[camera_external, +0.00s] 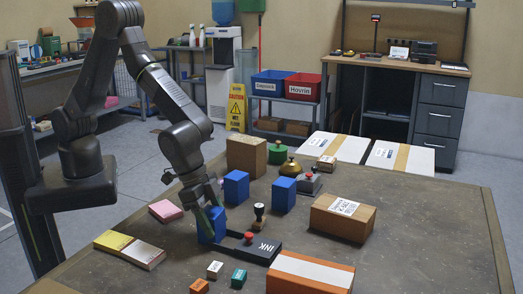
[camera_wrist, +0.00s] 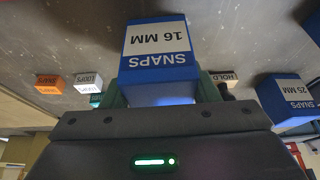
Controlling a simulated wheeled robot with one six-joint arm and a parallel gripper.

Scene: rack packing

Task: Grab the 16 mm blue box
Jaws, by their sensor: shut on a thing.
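The 16 mm blue box (camera_wrist: 158,70) is in the middle of the wrist view, with its white label "SNAPS 16 MM" upside down. My gripper (camera_wrist: 160,94) is shut on it, with a green finger on each side. In the external view my gripper (camera_external: 210,212) points down at the table, and the blue box (camera_external: 213,228) is between its fingers, partly hidden by them. I cannot tell whether the box touches the table. A blue box labelled 25 MM (camera_wrist: 287,98) is at the right of the wrist view.
Two other blue boxes (camera_external: 236,187) (camera_external: 284,195) stand farther back on the table (camera_external: 420,230). Small orange, white and teal boxes (camera_external: 239,278) lie in front.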

